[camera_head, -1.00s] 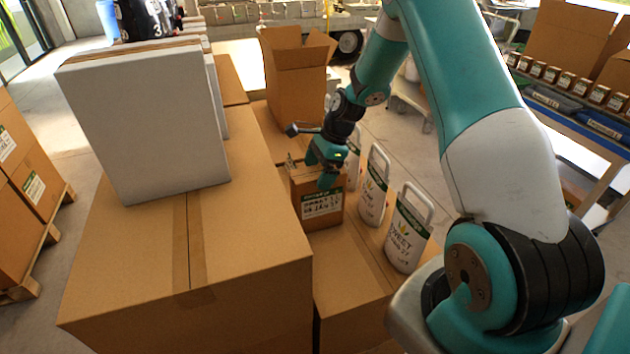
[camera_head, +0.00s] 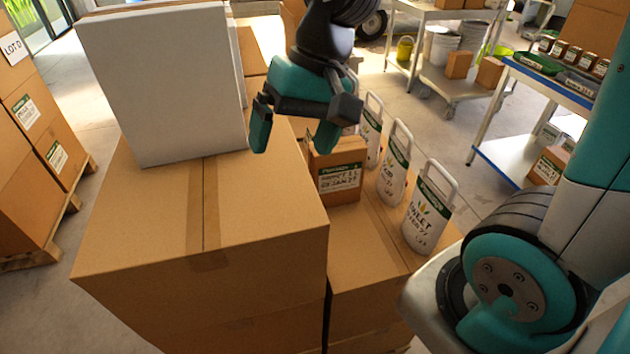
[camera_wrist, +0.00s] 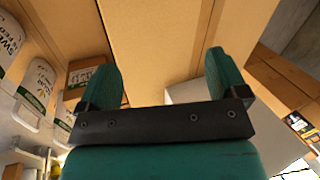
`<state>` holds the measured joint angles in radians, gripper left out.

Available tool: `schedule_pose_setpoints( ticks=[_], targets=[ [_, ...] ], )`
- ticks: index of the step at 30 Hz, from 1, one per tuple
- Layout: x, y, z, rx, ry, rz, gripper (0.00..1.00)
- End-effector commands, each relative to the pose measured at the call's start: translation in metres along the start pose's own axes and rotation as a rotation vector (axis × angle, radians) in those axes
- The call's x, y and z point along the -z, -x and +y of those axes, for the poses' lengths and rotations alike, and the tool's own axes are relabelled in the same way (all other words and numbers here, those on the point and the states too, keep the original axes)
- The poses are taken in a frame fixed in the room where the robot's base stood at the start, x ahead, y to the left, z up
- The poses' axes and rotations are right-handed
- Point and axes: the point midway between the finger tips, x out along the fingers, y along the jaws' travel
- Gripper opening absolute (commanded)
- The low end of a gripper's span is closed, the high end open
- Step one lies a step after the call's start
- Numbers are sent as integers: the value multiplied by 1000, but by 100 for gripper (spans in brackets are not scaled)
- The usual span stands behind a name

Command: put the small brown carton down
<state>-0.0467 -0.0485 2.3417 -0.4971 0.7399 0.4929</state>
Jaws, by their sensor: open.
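The small brown carton (camera_head: 334,190), with a green and white label, stands upright on the lower large box (camera_head: 364,245), beside the tall upper box. My gripper (camera_head: 291,143) is open and empty, up and to the left of the carton and nearer to the camera, apart from it. Its right finger overlaps the carton's upper left part in the head view. In the wrist view my gripper (camera_wrist: 164,72) has nothing between its fingers, and the carton (camera_wrist: 82,72) shows just outside the left finger.
Several white handled bags (camera_head: 429,210) stand in a row to the right of the carton. A tall white-grey box (camera_head: 165,85) stands on the upper large box (camera_head: 140,215). A workbench (camera_head: 500,150) and a trolley (camera_head: 458,85) stand farther right. The upper box's front top is clear.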

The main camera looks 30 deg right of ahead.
Motion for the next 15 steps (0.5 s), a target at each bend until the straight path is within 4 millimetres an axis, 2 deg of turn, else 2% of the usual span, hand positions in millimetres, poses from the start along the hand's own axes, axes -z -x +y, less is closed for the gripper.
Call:
schedule_pose_setpoints(
  ticks=[1, 3, 6, 9, 15],
  targets=[
    [-30, -1, -13, 0, 180, -5, 91],
    [-62, -2, -21, 2, 396, -12, 91],
    [-92, -5, -25, 6, 601, -20, 91],
    [-104, -6, -25, 9, 692, -24, 91],
    [-105, -6, -24, 9, 705, -25, 91]
  ],
)
